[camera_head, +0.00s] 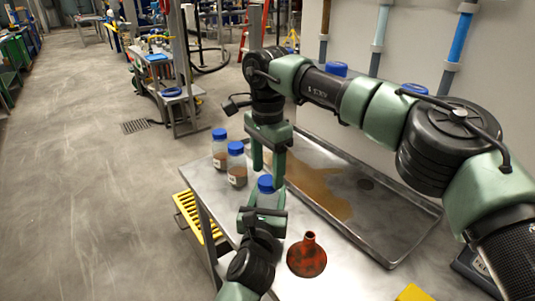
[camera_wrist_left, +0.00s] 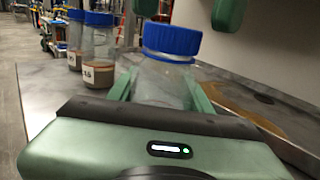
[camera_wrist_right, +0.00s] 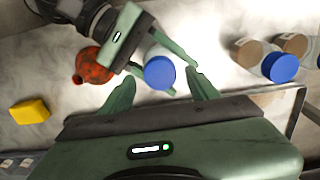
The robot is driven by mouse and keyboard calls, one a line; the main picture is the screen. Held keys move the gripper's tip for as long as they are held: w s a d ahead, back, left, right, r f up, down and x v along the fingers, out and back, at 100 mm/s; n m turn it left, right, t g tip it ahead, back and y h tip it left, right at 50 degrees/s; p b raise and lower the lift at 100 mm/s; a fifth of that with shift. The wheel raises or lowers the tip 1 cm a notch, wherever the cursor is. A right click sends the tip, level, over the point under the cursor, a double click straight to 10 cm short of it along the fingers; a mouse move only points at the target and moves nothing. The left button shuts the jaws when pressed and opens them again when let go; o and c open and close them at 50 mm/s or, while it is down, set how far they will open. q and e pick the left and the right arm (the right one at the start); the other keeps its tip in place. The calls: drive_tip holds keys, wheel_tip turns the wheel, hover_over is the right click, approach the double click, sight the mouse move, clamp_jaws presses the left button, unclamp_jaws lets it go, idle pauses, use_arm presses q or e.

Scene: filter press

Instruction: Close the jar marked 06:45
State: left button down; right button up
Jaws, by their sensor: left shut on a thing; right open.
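A clear jar with a blue cap (camera_wrist_left: 172,42) stands on the metal bench, and my left gripper (camera_head: 262,213) is shut around its body. The cap sits on the jar's mouth; I cannot tell whether it is tight. No label shows on this jar. My right gripper (camera_head: 268,160) is open above the cap, fingers pointing down and apart from it. In the right wrist view the cap (camera_wrist_right: 159,72) lies between and beyond the open fingers. Two capped jars with brown contents, one (camera_head: 220,150) behind the other (camera_head: 237,168), stand to the left; their labels are too small to read.
An orange-red funnel (camera_head: 307,257) stands on the bench near my left arm. A shallow metal tray (camera_head: 385,225) with a brown spill lies to the right. A yellow object (camera_wrist_right: 30,112) lies near the front. A yellow slatted piece (camera_head: 195,217) is beside the bench's left edge.

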drive_tip(key=shift+f, duration=1)
clamp_jaws()
drive_tip(key=m, duration=0.5)
drive_tip(key=shift+m, duration=0.4)
drive_tip(key=m, duration=0.4)
drive_tip(key=shift+m, duration=0.3)
drive_tip(key=m, duration=0.4)
drive_tip(key=shift+m, duration=0.3)
drive_tip(key=m, duration=0.6)
drive_tip(key=shift+o, duration=0.4)
unclamp_jaws()
